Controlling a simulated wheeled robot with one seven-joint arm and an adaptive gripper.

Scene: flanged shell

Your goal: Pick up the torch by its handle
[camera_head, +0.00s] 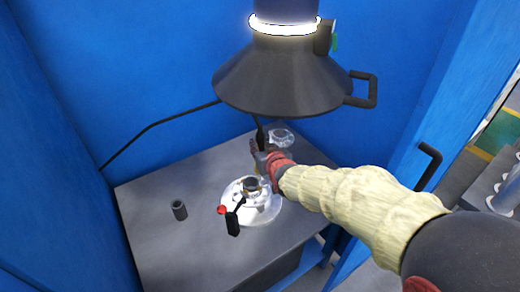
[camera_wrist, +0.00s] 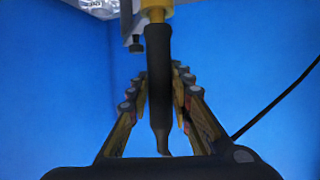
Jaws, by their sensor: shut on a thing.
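The torch (camera_wrist: 158,60) has a dark handle and a brass-coloured part with a metal piece at its top edge in the wrist view. The handle stands between the two fingers of my gripper (camera_wrist: 160,82), which is shut on it. In the head view, my gripper (camera_head: 262,154) is over the back of the grey table, behind the flanged shell. Only a small dark part of the torch (camera_head: 260,132) shows there, under the hood; my gripper and its small size hide the detail.
A shiny flanged shell (camera_head: 268,212) sits on the grey table (camera_head: 165,250), with a black-handled clamp (camera_head: 233,223) at its front. A small dark cylinder (camera_head: 179,210) stands to the left. A dark conical hood (camera_head: 285,85) hangs close above. A black cable (camera_head: 150,127) crosses the blue wall.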

